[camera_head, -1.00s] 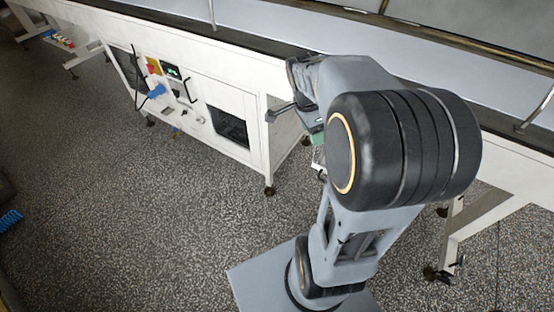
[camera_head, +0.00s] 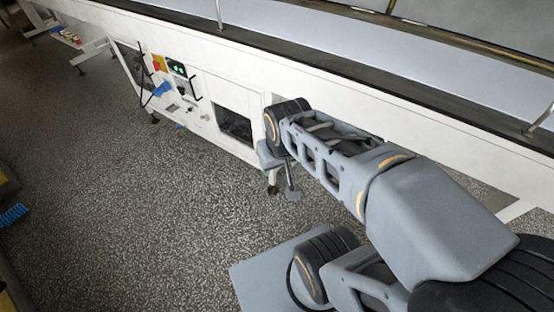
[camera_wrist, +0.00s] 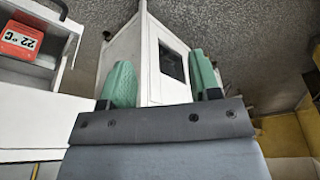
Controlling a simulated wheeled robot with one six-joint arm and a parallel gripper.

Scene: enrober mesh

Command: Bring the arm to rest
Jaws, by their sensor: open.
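My gripper (camera_wrist: 162,80) shows in the wrist view as two green fingers set wide apart. It is open, and no object shows between the fingers. Behind them is the white machine cabinet (camera_wrist: 135,50) with a dark window (camera_wrist: 172,63). In the head view my arm reaches from the lower right toward the machine's white side (camera_head: 205,75). The arm's end hangs beside the cabinet's near corner. The fingers are too small and covered to make out there, and I cannot tell whether anything touches the cabinet.
The long conveyor belt (camera_head: 330,40) runs across the top of the head view. A control panel with a lit green display (camera_head: 178,68) and a blue plug (camera_head: 161,89) is on the cabinet front. Speckled floor (camera_head: 130,210) at left is clear.

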